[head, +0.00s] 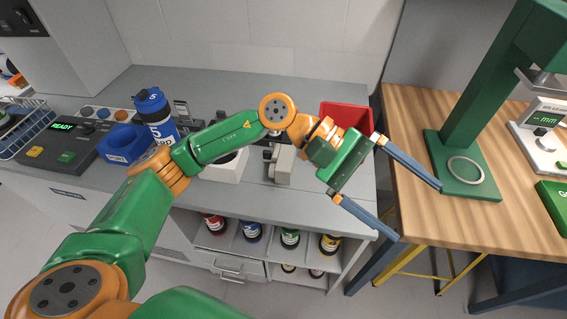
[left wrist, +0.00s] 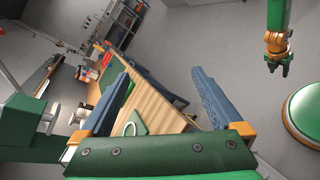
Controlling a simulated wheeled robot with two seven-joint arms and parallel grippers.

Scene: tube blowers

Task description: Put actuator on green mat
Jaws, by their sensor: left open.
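My left gripper (head: 417,212) is open, its two long blue fingers spread and empty, between the grey counter and the wooden table. The left wrist view shows the same open fingers (left wrist: 165,95) with the wooden table beyond them. A flat green piece (head: 555,204), which may be the green mat, lies at the table's right edge and is cut off by the frame. I cannot tell for sure which thing is the actuator. A green and orange arm, apparently my right one, ends in a small dark gripper (left wrist: 278,60) in the left wrist view; its jaws are unclear.
A green press stand (head: 462,165) and a white scale-like device (head: 540,140) stand on the wooden table (head: 415,110). The counter holds a red bin (head: 345,116), a blue-capped bottle (head: 156,112), a blue container (head: 122,145) and a control box (head: 65,140). Bottles fill the shelf below.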

